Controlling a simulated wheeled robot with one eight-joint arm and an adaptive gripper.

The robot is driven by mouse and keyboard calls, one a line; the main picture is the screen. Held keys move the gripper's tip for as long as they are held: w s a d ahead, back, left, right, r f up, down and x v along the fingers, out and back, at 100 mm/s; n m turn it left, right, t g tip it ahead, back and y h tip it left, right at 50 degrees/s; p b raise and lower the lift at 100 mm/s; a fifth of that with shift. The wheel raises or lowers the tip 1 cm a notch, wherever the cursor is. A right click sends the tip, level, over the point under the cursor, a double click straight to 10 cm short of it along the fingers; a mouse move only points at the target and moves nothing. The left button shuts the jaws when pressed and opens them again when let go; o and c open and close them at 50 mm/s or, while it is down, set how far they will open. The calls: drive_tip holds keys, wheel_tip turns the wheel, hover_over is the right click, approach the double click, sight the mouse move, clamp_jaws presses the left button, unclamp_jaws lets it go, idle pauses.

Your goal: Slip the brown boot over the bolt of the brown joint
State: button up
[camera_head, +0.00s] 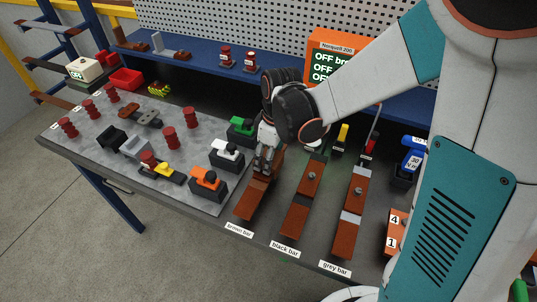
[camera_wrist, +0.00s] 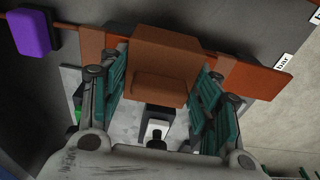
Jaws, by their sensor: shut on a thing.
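My gripper (camera_head: 264,162) is over the upper part of the brown bar (camera_head: 247,207). In the wrist view its two teal-padded fingers (camera_wrist: 160,96) stand on either side of the brown boot (camera_wrist: 170,54), a box-like brown piece, and are shut on it. The boot lies across the line of the brown bar, which shows on its right (camera_wrist: 258,80) and left. The bolt of the brown joint is hidden under the boot and gripper. I cannot tell how far down the boot sits. A "brown bar" label (camera_head: 239,230) lies at the bar's near end.
The black bar (camera_head: 296,221) and grey bar (camera_head: 345,236) lie to the right, each with a bolt showing. A grey board to the left holds green, white (camera_head: 227,152) and orange (camera_head: 207,182) boots and several red insulators. A blue shelf (camera_head: 195,62) runs behind.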

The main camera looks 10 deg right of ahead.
drive_tip(key=shift+f, duration=0.15)
drive_tip(key=o, duration=1.1)
drive_tip(key=r, duration=0.8)
drive_tip(key=s+d+r, duration=0.1)
drive_tip(key=r, duration=0.3)
drive_tip(key=shift+d, duration=0.1)
